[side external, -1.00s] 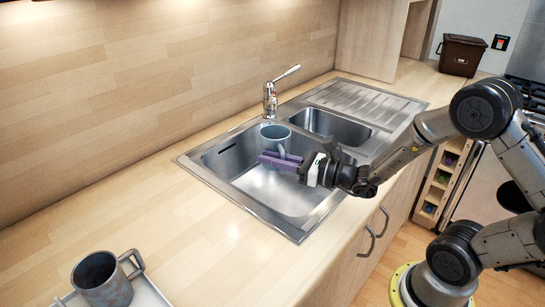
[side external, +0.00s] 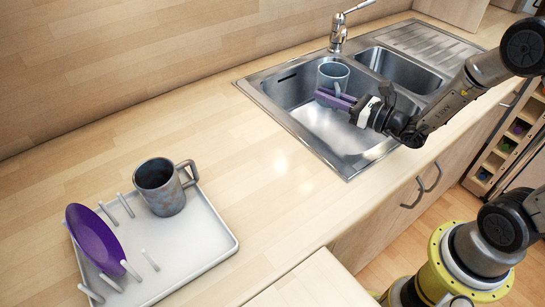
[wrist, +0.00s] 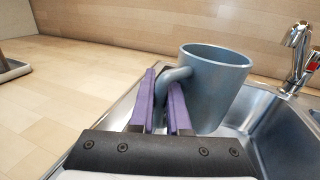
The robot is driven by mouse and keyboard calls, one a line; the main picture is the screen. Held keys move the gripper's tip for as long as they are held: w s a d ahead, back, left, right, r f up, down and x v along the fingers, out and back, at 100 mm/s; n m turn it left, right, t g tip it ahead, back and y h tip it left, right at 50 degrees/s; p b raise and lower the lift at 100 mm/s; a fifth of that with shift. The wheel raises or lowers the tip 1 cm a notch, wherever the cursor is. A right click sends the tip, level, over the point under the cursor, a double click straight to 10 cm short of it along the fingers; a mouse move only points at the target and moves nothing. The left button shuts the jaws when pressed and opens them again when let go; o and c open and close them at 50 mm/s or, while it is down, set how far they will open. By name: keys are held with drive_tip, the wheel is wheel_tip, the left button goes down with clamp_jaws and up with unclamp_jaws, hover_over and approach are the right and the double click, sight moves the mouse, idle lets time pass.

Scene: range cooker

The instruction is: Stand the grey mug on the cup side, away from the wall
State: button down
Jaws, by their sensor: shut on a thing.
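A plain blue-grey mug (side external: 333,74) is upright at the left basin of the sink, near its wall side. My gripper (side external: 336,98) is shut on its handle. In the wrist view the purple fingers (wrist: 161,98) are on either side of the handle, and the mug (wrist: 212,88) stands to their right. Its height above the basin floor is hard to tell. A white drying tray (side external: 205,250) lies on the counter at the lower left. A blotchy grey mug (side external: 160,190) stands upright on its cup side, toward the wall. The tray's cup side nearer the front edge is bare.
A purple plate (side external: 92,240) stands among pegs at the tray's left. The tap (side external: 338,32) rises behind the sink (side external: 345,160), close to the held mug. The wooden wall (side external: 120,60) runs along the back. The counter (side external: 255,165) between sink and tray is clear.

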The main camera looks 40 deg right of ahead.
drive_tip(key=shift+r, duration=0.15)
drive_tip(key=s+a+r+n+g+y, duration=0.4)
drive_tip(key=a+n+g+y, duration=0.15)
drive_tip(key=a, duration=0.25)
drive_tip(key=s+a+r+n+g+y, duration=0.35)
drive_tip(key=a+y, duration=0.25)
drive_tip(key=a, duration=0.2)
drive_tip(key=s+a+r+n+g, duration=0.3)
drive_tip(key=s+a+n+g, duration=0.8)
drive_tip(key=s+g, duration=0.5)
hover_over(223, 250)
drive_tip(key=shift+m, duration=0.3)
drive_tip(key=f, duration=0.9)
drive_tip(key=shift+s+d+f, duration=0.2)
drive_tip(key=shift+w+a+f, duration=0.2)
drive_tip(key=shift+a+f, duration=0.05)
drive_tip(key=shift+f, duration=1.6)
